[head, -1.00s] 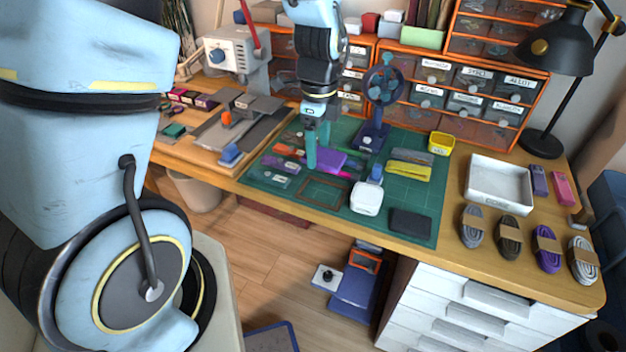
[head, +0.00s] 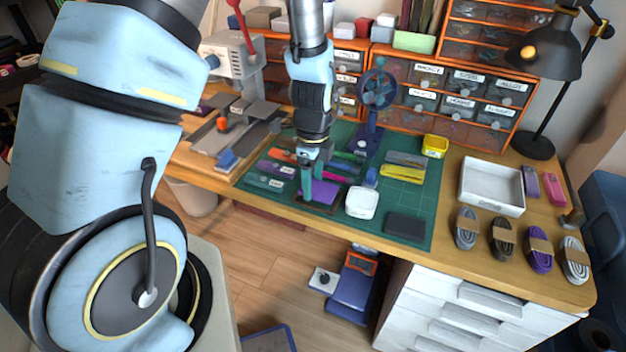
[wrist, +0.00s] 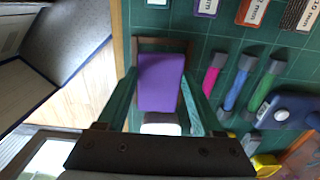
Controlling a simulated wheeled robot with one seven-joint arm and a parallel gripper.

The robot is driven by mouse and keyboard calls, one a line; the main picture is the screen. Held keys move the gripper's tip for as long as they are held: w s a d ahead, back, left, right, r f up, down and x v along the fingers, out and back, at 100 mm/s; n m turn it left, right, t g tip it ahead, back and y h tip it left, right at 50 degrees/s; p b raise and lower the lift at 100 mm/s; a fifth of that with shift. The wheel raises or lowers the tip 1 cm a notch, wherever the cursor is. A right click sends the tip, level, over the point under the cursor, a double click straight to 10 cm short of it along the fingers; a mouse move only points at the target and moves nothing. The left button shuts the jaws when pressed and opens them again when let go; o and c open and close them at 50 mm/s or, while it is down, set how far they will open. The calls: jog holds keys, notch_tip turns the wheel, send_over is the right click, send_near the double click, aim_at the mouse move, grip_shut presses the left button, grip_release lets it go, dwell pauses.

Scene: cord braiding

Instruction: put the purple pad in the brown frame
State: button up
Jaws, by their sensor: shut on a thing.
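The purple pad (head: 318,189) is between the fingers of my gripper (head: 316,180), which is shut on it. In the wrist view the pad (wrist: 160,82) is held by its two sides between the green fingers (wrist: 159,88). The brown frame (wrist: 158,43) shows behind the pad; its far bar and parts of its sides stick out past the pad. In the head view the frame (head: 318,208) is mostly hidden by the pad and fingers. The pad is over the frame; I cannot tell whether it touches or sits inside it.
The frame lies on the green cutting mat (head: 425,205) near the table's front edge. A white rounded box (head: 362,203) stands close on the right. Coloured strips lie left and behind.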

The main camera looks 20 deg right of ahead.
aim_at(313, 186)
jog(key=shift+f, duration=0.5)
jog(key=shift+f+b, duration=0.1)
jog(key=shift+b, duration=0.25)
jog(key=o, duration=1.4)
notch_tip(313, 186, up, 13)
jog(key=a+r+n, duration=0.2)
jog(key=a+n, duration=1)
jog(key=w+a+r+n+t, duration=0.1)
jog(key=a+r+n, duration=0.1)
jog(key=a+n, duration=1.1)
jog(key=shift+a+n+t+b, duration=0.2)
jog(key=shift+n+t+b, duration=0.1)
jog(key=shift+b, duration=0.1)
jog(key=shift+w, duration=0.15)
